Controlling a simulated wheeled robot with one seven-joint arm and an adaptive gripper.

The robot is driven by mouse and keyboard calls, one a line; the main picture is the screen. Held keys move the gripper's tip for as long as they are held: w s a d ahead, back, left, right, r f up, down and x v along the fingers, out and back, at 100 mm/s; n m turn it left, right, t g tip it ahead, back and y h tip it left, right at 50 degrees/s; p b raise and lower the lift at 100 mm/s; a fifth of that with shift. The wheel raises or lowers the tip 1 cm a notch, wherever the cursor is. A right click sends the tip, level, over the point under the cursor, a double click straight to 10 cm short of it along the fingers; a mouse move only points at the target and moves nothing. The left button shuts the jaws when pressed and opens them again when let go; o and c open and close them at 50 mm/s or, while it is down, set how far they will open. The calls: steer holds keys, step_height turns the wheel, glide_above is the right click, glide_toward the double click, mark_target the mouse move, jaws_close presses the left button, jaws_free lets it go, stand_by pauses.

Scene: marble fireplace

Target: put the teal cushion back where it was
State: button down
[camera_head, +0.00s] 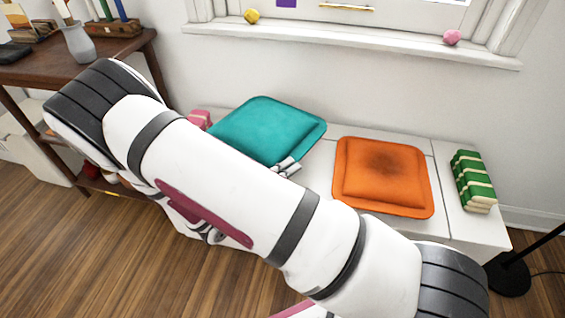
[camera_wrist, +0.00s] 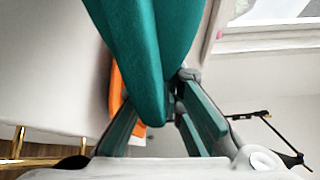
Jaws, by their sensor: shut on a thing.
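The teal cushion (camera_head: 268,130) is over the left part of the white bench (camera_head: 317,180), to the left of the orange cushion (camera_head: 382,172). My gripper (camera_head: 287,167) is at its near edge, mostly hidden behind my arm. In the wrist view the teal cushion (camera_wrist: 150,50) fills the space between the two fingers of my gripper (camera_wrist: 160,105), which is shut on its edge. An orange strip (camera_wrist: 115,85) shows behind it. I cannot tell whether the teal cushion touches the bench.
Green-and-cream stacked blocks (camera_head: 474,181) stand at the bench's right end. A pink object (camera_head: 200,119) is at its left end. A windowsill (camera_head: 360,38) with yellow and pink balls runs above. A wooden shelf (camera_head: 100,55) is at left, a black lamp base (camera_head: 508,279) at right.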

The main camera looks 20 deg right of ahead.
steer(key=f+b, duration=0.1)
steer(key=f, duration=0.1)
steer(key=f+b, duration=0.1)
steer(key=f, duration=0.2)
steer(key=shift+d+f, duration=0.2)
steer(key=shift+f, duration=0.05)
step_height(320, 180, down, 4)
steer(key=shift+a+f+b, duration=0.1)
steer(key=shift+f+b, duration=0.05)
steer(key=shift+b, duration=0.8)
steer(key=c, duration=1.7)
jaws_free()
steer(key=shift+a, duration=0.3)
steer(key=p+v, duration=0.2)
steer(key=v, duration=0.9)
steer(key=shift+a, duration=0.2)
